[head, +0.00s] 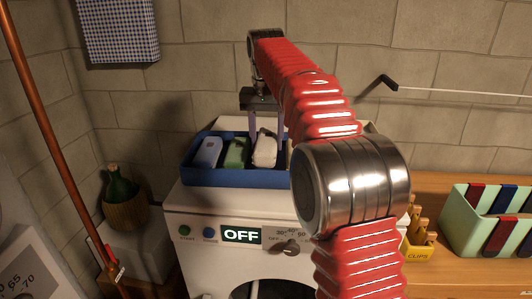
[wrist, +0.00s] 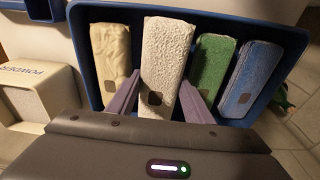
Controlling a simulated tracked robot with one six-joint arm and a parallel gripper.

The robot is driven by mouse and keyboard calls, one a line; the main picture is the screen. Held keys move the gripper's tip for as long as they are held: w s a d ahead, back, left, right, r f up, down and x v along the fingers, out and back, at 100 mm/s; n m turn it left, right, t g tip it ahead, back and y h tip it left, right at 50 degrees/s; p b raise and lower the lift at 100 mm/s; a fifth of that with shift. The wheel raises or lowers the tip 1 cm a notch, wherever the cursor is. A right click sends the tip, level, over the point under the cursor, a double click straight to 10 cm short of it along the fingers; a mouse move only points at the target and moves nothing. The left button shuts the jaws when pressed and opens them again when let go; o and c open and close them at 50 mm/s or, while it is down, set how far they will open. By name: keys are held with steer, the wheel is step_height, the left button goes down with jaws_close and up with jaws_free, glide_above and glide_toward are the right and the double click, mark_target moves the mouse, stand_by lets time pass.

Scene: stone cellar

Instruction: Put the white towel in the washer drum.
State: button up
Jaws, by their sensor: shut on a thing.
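The white towel (head: 265,152) is a rolled or folded upright piece in a blue tray (head: 232,178) on top of the white washer (head: 200,205). My gripper (head: 266,132) comes down from above with its fingers on either side of the towel. In the wrist view the two fingers are shut on the white towel (wrist: 163,60), which stands a little proud of the others; I cannot tell whether it is clear of the tray floor. The washer's panel reads OFF, and only the top of a dark round front opening (head: 262,291) shows at the bottom edge, partly hidden by my arm.
A cream towel (wrist: 110,55), a green towel (wrist: 212,62) and a blue towel (wrist: 246,78) share the tray. A powder box (wrist: 28,95) stands beside it. A clips box (head: 418,247) and a mint crate (head: 462,222) stand on the wooden counter at right. A bottle (head: 120,188) stands left.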

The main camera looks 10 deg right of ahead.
mark_target(266, 141)
steer(key=shift+f, duration=0.25)
steer(key=shift+f, duration=1.8)
steer(key=shift+f, duration=0.2)
steer(key=o, duration=1.1)
steer(key=r, duration=0.4)
steer(key=s+r, duration=0.1)
steer(key=r, duration=0.7)
steer(key=shift+s+a+r, duration=0.15)
steer(key=shift+a+r, duration=0.1)
steer(key=shift+r, duration=0.15)
steer(key=shift+s+r, duration=0.1)
steer(key=shift+r, duration=0.35)
